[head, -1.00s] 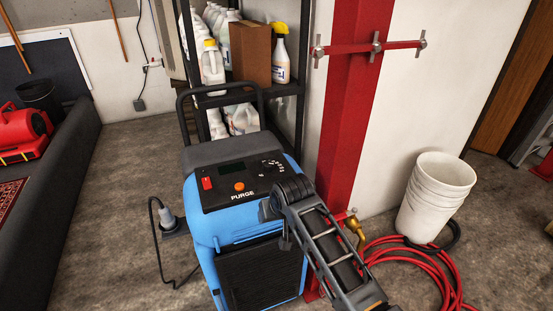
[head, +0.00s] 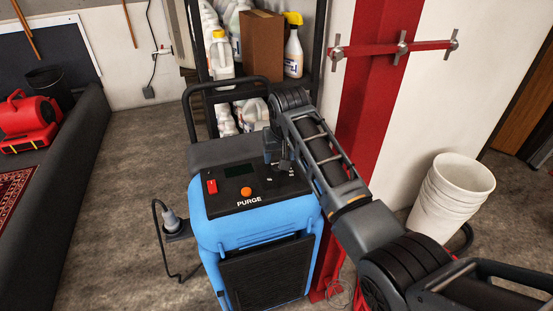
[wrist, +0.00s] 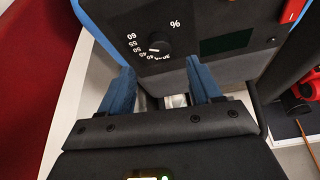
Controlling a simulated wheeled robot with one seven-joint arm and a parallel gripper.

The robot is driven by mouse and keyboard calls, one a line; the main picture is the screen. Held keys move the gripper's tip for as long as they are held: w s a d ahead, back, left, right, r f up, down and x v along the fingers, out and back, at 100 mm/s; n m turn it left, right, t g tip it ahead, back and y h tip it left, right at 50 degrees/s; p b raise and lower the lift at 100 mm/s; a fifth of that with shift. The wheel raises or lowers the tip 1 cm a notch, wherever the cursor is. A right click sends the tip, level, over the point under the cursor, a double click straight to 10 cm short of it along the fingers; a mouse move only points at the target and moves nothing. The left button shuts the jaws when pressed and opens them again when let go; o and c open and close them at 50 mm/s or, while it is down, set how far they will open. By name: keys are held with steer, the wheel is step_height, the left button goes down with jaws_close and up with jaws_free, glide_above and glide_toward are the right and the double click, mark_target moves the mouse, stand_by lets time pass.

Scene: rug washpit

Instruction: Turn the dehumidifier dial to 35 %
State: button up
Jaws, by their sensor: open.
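The blue dehumidifier (head: 215,220) stands upright with a black top panel. Its round black dial (wrist: 158,44) shows in the wrist view, with a % sign and an arc of numbers from 60 downward. A white pointer mark lies roughly sideways toward the left-hand numbers, perhaps near 50; the exact reading is too small to tell. My gripper (wrist: 164,76) is open and empty, its two blue fingers apart just short of the dial and not visibly touching it. In the head view my gripper (head: 280,162) hangs over the panel's right side and hides the dial.
The panel also has a red switch (head: 212,186), an orange purge button (head: 246,191) and a dark display (wrist: 226,42). A shelf with bottles and a brown box (head: 262,46) stands behind. A red post (head: 368,110) and white buckets (head: 448,195) are at the right.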

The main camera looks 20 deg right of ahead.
mark_target(277, 170)
steer(key=shift+x, duration=3.85)
steer(key=shift+w, duration=0.1)
steer(key=c, duration=1)
